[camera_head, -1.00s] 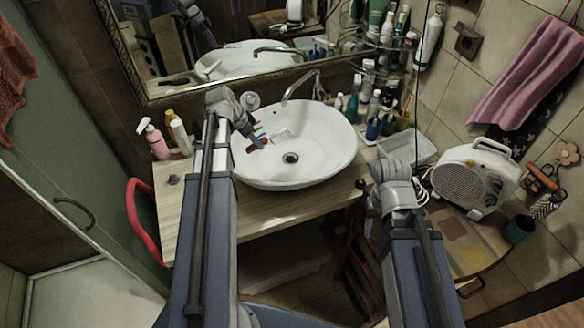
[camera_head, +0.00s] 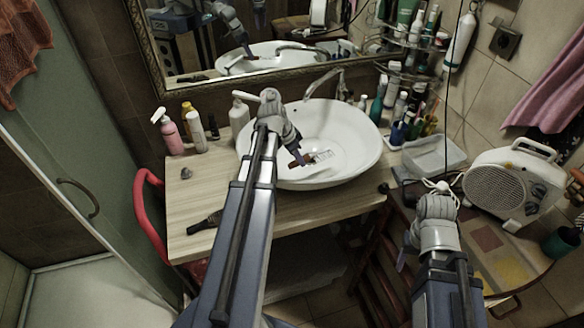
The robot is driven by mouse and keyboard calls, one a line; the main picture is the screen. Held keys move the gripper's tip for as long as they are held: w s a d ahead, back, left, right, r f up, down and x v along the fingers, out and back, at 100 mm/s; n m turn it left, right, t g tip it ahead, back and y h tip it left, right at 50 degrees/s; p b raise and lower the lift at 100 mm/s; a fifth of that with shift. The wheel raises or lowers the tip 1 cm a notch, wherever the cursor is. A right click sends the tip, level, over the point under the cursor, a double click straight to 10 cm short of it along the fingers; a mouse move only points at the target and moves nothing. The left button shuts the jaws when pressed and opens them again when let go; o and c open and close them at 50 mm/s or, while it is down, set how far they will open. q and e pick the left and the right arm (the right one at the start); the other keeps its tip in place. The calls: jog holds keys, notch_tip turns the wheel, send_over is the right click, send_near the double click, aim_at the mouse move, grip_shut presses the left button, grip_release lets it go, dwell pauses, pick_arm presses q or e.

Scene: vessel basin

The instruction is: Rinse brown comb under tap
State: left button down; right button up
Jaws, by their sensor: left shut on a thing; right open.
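The white oval basin (camera_head: 358,150) stands on the wooden counter, with the tap (camera_head: 325,82) arching over its back. My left gripper (camera_head: 299,156) is low inside the basin, in front of the tap. It is shut on the brown comb (camera_head: 308,161), whose small brown part shows at the fingertips. A pale, finely striped patch beside it is too small to identify for sure. The gripper hides part of the comb and the basin. My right gripper (camera_head: 404,256) is open and empty, low at the right, beyond the basin's front edge.
A pink pump bottle (camera_head: 170,133) and other bottles stand left of the basin. A dark-handled object (camera_head: 207,222) lies on the counter (camera_head: 190,195). A clear plastic tub (camera_head: 432,155) and a white heater (camera_head: 513,180) stand at the right. The counter's front left is mostly clear.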

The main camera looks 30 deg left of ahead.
aim_at(291, 165)
pick_arm(q)
jog(key=s+n, duration=0.1)
jog(key=n, duration=0.1)
jog(key=s+n+y, duration=0.1)
jog(key=n, duration=0.1)
jog(key=shift+s+a+r+y, duration=0.1)
jog(key=shift+s+r+y, duration=0.05)
jog(key=shift+s+y, duration=0.2)
jog(key=n, duration=0.1)
jog(key=s+n+y, duration=0.1)
jog(key=shift+a+r+n+t, duration=0.1)
jog(key=shift+a+n+t, duration=0.2)
jog(key=shift+n+t, duration=0.1)
jog(key=shift+w+a, duration=0.1)
jog(key=shift+w, duration=0.05)
jog(key=shift+w+a+f+b, duration=0.45)
jog(key=shift+w+a, duration=0.85)
jog(key=shift+w, duration=0.6)
jog(key=shift+w+a+f+b, duration=0.45)
jog(key=shift+w+a, duration=0.8)
jog(key=shift+w, duration=0.6)
jog(key=shift+w+a+f+b, duration=0.3)
jog(key=shift+w+a+f, duration=0.2)
jog(key=shift+w+a, duration=1.1)
jog(key=shift+w+d, duration=0.3)
jog(key=shift+s, duration=0.1)
